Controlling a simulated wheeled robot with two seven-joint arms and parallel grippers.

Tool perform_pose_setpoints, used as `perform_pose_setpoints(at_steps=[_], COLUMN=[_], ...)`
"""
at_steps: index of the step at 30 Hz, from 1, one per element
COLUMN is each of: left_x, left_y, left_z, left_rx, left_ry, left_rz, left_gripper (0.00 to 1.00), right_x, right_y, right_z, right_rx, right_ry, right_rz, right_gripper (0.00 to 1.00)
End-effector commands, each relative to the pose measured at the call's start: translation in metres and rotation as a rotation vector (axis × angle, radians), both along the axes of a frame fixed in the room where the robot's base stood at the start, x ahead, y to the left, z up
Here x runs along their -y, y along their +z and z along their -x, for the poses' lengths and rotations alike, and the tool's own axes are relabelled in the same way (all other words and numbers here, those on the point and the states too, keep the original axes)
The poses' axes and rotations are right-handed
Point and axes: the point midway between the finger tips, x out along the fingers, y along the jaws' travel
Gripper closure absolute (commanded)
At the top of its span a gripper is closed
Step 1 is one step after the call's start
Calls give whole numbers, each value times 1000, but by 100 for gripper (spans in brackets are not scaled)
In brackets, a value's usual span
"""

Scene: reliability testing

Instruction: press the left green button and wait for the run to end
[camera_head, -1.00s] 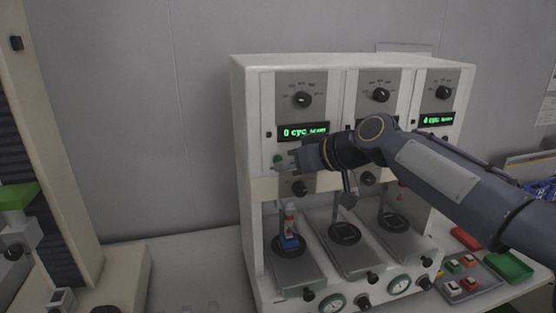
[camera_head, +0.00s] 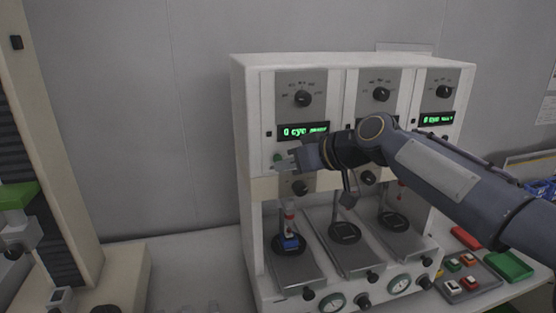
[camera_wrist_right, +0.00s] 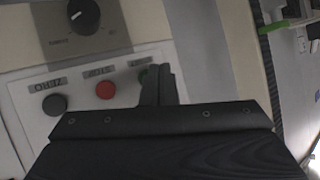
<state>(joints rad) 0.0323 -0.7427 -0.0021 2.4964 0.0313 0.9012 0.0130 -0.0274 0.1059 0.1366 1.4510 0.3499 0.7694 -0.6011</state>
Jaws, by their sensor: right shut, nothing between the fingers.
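The white test machine (camera_head: 246,130) has three stations side by side. The left station's green button (camera_head: 278,157) shows just above and left of my right gripper's tip. My right gripper (camera_head: 281,166) is shut and empty at the left station's panel. In the right wrist view its closed fingertips (camera_wrist_right: 158,72) cover most of the green button (camera_wrist_right: 143,75); I cannot tell whether they touch it. A red button (camera_wrist_right: 105,90) and a dark button (camera_wrist_right: 54,104) sit beside it. The left display (camera_head: 303,131) reads "0 cyc" and a small blurred word. My left gripper is out of view.
A tall beige machine (camera_head: 75,150) stands at the left. Bench between the machines is largely clear.

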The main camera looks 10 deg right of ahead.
Motion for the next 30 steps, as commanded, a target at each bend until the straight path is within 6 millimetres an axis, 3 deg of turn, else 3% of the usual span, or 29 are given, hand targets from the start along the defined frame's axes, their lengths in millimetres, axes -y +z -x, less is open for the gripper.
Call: perform_pose_setpoints(at_steps=[30], left_x=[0], left_y=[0], left_z=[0], left_rx=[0], left_ry=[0], left_rz=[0], left_gripper=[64], right_x=[0], right_y=[0], right_z=[-8], right_rx=[-1], right_ry=[0], right_rz=[1], right_gripper=[100])
